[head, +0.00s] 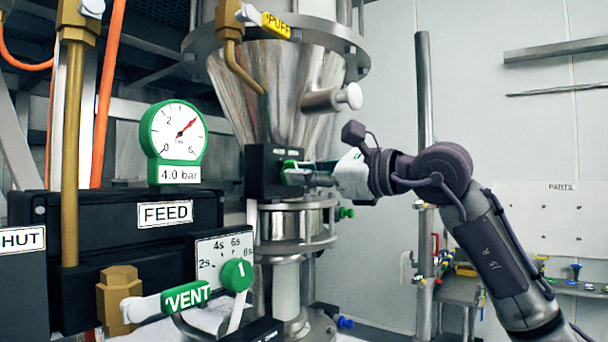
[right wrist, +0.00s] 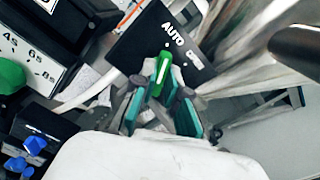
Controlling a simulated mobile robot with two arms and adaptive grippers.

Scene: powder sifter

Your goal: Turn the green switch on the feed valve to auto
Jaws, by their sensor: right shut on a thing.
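The feed valve's black switch box (head: 268,172) sits at the foot of the steel cone in the head view. The green switch (right wrist: 160,76) shows in the right wrist view on the black face (right wrist: 150,48), which bears a white AUTO label and a second, blurred label. The switch's white line points up, roughly toward the dot by AUTO. My right gripper (head: 312,173) reaches in from the right and is shut on the switch. Its teal-padded fingers (right wrist: 164,96) stand on either side of it. The fingers partly hide the switch in the head view. My left gripper is not in view.
A FEED box (head: 160,245), pressure gauge (head: 178,132), green timer knob (head: 237,275) and VENT handle (head: 186,297) stand at left. A PUFF handle (head: 275,25) is above. A metal post (head: 424,120) stands behind my right arm. A PARTS board (head: 550,215) is at far right.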

